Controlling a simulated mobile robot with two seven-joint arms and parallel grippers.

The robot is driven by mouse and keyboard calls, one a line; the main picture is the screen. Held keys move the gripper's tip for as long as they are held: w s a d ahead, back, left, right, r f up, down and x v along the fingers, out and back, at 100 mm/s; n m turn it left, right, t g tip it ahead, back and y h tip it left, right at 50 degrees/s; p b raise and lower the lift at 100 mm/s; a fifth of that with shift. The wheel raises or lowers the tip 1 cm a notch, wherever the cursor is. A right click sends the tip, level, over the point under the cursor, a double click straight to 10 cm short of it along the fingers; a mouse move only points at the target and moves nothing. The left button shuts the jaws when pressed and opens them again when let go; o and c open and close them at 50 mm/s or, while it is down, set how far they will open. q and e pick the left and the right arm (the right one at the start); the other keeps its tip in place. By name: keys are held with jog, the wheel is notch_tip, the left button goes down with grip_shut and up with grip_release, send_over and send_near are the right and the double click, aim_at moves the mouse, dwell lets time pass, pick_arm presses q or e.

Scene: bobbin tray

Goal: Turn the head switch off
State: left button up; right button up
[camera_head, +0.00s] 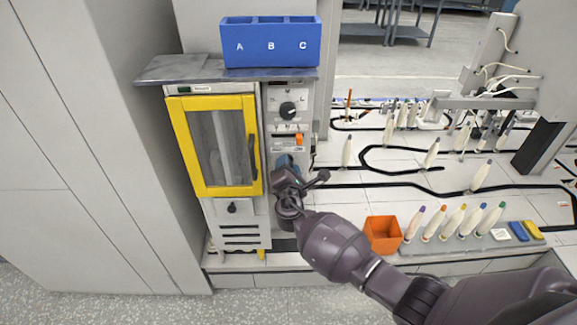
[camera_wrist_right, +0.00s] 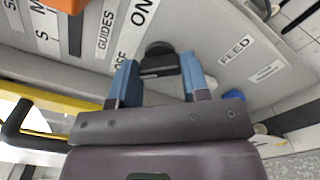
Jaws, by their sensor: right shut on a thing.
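A black rotary switch (camera_wrist_right: 160,60) sits on the grey control panel (camera_wrist_right: 195,30) in the right wrist view, with ON and OFF labels beside it and a FEED label to its right. My right gripper (camera_wrist_right: 158,75) has its two blue fingertips on either side of the switch and is shut on it. In the head view my right gripper (camera_head: 287,163) is at the lower part of the panel, below the orange lever (camera_head: 299,139), and its hand hides the switch. My left gripper is not in view.
The yellow-framed door (camera_head: 217,145) with its dark handle is left of the panel. A larger black knob (camera_head: 288,109) is above. A blue A-B-C box (camera_head: 271,42) stands on top. An orange bin (camera_head: 382,234) and several bobbins stand right. A blue button (camera_wrist_right: 233,95) is near my fingers.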

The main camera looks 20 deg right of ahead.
dwell(0.5)
jog(key=o, duration=0.9)
jog(key=shift+s, duration=0.1)
jog(key=p+v, duration=0.1)
jog(key=v, duration=0.9)
jog(key=shift+s+a, duration=0.1)
jog(key=shift+s, duration=0.25)
